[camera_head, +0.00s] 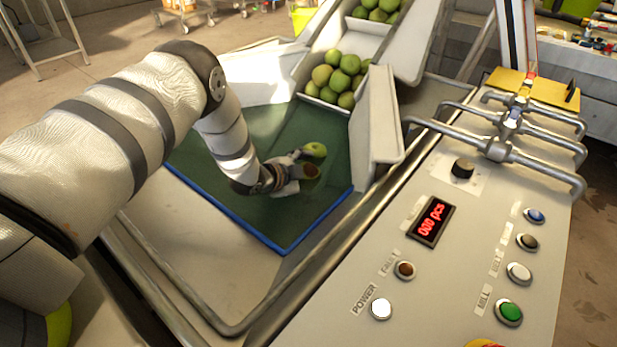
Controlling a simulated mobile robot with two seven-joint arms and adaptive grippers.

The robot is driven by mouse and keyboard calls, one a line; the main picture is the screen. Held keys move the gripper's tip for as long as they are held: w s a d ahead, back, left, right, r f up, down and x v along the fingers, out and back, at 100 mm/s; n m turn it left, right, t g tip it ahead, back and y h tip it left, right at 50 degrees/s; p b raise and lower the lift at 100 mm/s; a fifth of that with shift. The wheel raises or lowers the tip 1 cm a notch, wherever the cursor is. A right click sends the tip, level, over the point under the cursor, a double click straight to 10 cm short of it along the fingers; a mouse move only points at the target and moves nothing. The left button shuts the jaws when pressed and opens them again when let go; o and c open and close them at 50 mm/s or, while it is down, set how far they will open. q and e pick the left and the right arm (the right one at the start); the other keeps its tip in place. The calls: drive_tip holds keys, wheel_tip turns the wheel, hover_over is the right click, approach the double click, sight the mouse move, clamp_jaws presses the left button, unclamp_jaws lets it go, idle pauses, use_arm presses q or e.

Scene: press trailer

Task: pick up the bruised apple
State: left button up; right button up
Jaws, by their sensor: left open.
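The bruised apple (312,172), with a brown surface, lies on the green mat (330,128) below the chute. A green apple (316,150) lies just behind it on the mat. My left gripper (300,169) reaches down from the left and is open. Its fingers are close around the left side of the bruised apple, and one finger passes between the two apples. I cannot tell whether the fingers touch either apple. My right gripper is not in view.
Several green apples (336,77) fill the chute behind the mat. A white guide wall (374,130) stands to the right. The control panel (455,225) with buttons, a red display and metal pipes fills the right. A blue edge (258,236) borders the mat in front.

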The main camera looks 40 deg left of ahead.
sight(308, 166)
use_arm(q)
drive_tip(key=c, duration=1.3)
drive_tip(key=shift+r, duration=0.1)
drive_tip(key=shift+c, duration=0.2)
wheel_tip(308, 166, up, 4)
drive_tip(key=shift+w+f+p, duration=0.15)
drive_tip(key=shift+p, duration=0.3)
drive_tip(key=d+r, duration=0.1)
drive_tip(key=s+d+r+p, duration=0.1)
drive_tip(key=r, duration=0.1)
drive_tip(key=s+r, duration=0.1)
drive_tip(key=shift+s+d+r+p, duration=0.1)
drive_tip(key=shift+d+r+p, duration=0.3)
drive_tip(key=s+d+r+p, duration=0.1)
drive_tip(key=s+d+r, duration=0.3)
drive_tip(key=s+d, duration=0.3)
drive_tip(key=shift+d+r+p, duration=0.2)
drive_tip(key=shift+d+p, duration=0.15)
drive_tip(key=shift+d, duration=0.15)
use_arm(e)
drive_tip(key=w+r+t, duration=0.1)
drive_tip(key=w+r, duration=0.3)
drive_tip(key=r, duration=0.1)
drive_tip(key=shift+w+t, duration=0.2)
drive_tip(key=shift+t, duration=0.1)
